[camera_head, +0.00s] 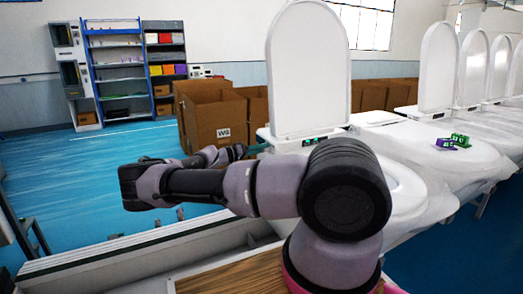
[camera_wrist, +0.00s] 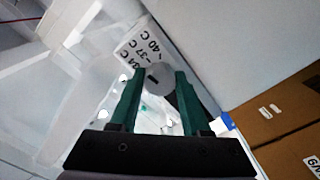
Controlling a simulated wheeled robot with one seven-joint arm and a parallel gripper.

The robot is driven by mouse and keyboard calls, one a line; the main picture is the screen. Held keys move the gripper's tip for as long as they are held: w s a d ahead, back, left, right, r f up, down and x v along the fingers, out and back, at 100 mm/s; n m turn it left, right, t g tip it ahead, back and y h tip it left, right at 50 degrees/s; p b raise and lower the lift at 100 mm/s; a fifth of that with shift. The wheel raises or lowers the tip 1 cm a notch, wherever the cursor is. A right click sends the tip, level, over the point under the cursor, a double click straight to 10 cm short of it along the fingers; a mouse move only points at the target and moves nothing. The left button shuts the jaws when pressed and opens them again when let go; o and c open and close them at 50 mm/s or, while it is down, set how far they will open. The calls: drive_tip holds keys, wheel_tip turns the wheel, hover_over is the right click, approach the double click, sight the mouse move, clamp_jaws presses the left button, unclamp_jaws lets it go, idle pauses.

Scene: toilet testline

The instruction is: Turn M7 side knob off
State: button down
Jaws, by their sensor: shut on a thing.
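The side knob (camera_wrist: 154,80) is a round grey dial with a dark mark, in the upper middle of the wrist view. A white label (camera_wrist: 143,45) beside it reads 34 C, 37 C and 40 C. The two green fingers of my gripper (camera_wrist: 159,73) stand on either side of the knob and are shut on it. In the head view my gripper (camera_head: 257,148) reaches the left side of the nearest toilet (camera_head: 303,140), its tips partly hidden there. The knob does not show in the head view.
The nearest toilet's raised white lid (camera_head: 308,70) stands above my arm. More toilets with raised lids (camera_head: 437,68) line up to the right. Green and purple small items (camera_head: 452,142) lie on one. Cardboard boxes (camera_head: 217,120) stand behind. Blue floor (camera_head: 60,178) is open at left.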

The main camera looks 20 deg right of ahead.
drive_tip(key=shift+n, duration=7.1)
drive_tip(key=shift+c, duration=1.8)
unclamp_jaws()
drive_tip(key=a, duration=1.1)
drive_tip(key=shift+s, duration=0.15)
